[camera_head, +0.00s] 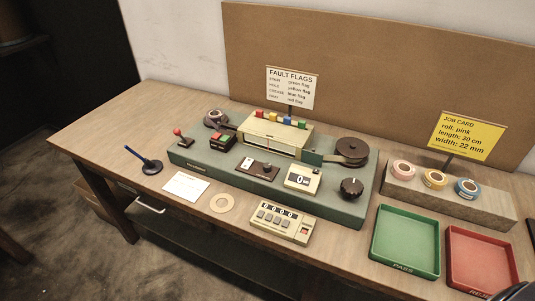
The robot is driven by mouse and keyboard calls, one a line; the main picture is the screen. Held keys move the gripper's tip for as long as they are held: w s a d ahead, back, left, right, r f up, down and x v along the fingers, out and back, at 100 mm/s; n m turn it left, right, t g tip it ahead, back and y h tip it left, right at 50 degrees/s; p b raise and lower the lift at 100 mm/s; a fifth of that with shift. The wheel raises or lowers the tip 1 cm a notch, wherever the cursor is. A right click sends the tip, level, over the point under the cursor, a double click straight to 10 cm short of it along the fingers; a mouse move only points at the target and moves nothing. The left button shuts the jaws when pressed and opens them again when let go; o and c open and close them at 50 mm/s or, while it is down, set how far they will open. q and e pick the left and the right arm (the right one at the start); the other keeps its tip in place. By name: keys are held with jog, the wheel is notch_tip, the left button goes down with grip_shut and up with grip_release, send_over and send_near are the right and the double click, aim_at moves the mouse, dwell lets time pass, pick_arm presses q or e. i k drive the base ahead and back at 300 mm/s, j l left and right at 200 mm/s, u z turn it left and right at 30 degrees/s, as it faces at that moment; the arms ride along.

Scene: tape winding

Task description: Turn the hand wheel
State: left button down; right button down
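A green-grey winding machine (215,164) stands on the wooden table. A round black knob-like wheel (351,188) sits on its front right corner and looks like the hand wheel. A flat dark brown disc (352,148) with a small raised post stands behind it, at the end of a green arm. I cannot tell for certain which of the two is the hand wheel. Nothing touches either one. Neither gripper can be made out. A dark shape cut off at the bottom right corner may be part of my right arm.
A red-knobbed lever (179,134), a counter box (283,222) and a cardboard ring (222,203) are left of the wheel. Tape rolls (435,180) stand on a block at right. A green tray (405,268) and red tray (482,287) lie in front.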

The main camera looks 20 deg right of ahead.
aim_at(351, 187)
jog(key=z, duration=1.3)
